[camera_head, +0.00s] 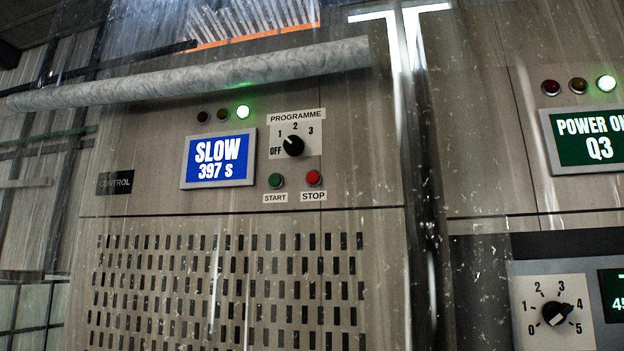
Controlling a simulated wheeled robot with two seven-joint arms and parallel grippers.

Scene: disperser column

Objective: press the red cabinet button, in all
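The red cabinet button (314,178) is a small round button on the beige cabinet front, just above a label reading STOP. A green button (276,181) sits to its left above a START label. Above them is a PROGRAMME dial (293,146), a black knob with marks OFF, 1, 2 and 3. A blue display (219,159) to the left reads SLOW 397 S. Neither of my grippers is in view, and nothing covers the red button.
A grey horizontal pipe (200,78) crosses in front of the cabinet above the buttons. A slotted vent panel (230,285) lies below. A second cabinet at right has a POWER ON Q3 display (595,138) and a numbered dial (557,315).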

